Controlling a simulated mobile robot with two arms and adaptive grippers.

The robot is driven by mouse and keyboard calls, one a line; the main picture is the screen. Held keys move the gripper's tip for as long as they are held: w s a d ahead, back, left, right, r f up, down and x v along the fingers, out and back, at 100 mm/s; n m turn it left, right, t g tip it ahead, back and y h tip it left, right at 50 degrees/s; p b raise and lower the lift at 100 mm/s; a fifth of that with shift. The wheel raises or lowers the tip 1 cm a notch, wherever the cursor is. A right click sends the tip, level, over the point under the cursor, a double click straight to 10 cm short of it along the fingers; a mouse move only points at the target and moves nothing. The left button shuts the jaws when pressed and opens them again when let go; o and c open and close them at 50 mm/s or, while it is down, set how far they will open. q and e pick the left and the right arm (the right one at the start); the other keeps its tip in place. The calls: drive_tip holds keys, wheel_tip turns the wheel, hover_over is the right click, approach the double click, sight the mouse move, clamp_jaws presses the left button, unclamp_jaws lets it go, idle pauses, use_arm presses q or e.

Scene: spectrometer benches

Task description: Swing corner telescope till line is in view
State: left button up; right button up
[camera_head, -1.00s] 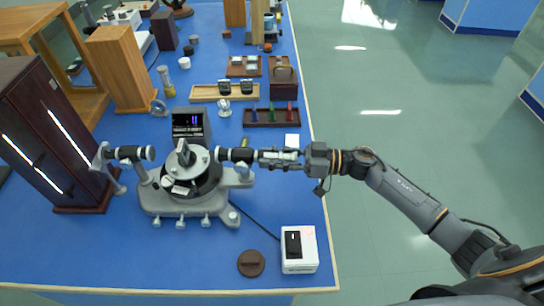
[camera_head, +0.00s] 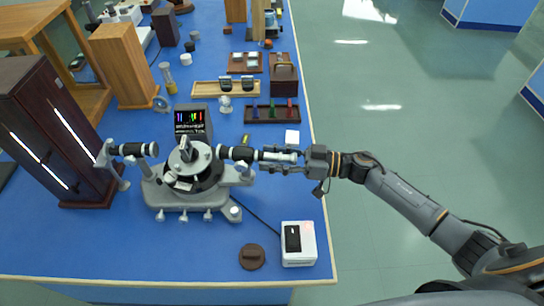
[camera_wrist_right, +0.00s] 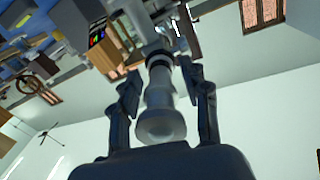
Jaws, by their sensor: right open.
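The spectrometer (camera_head: 190,192) stands on the blue bench with a round central table. Its black and silver corner telescope (camera_head: 238,153) points out to the right. A second tube, the collimator (camera_head: 136,149), is on its left side. My right gripper (camera_head: 266,160) is open, with one finger on each side of the telescope's eyepiece end. In the right wrist view the telescope (camera_wrist_right: 160,88) lies between the two spread fingers (camera_wrist_right: 160,78). A small dark display (camera_head: 190,120) behind the spectrometer shows several coloured lines. My left gripper is not in view.
A white box (camera_head: 298,244) and a brown round cap (camera_head: 252,257) are at the front right. A dark cabinet (camera_head: 45,125) stands at left. Wooden racks (camera_head: 272,112) lie behind the telescope. The bench's right edge (camera_head: 318,190) lies beneath my arm.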

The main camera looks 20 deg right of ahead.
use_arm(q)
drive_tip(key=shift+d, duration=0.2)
use_arm(e)
drive_tip(key=v, duration=1.2)
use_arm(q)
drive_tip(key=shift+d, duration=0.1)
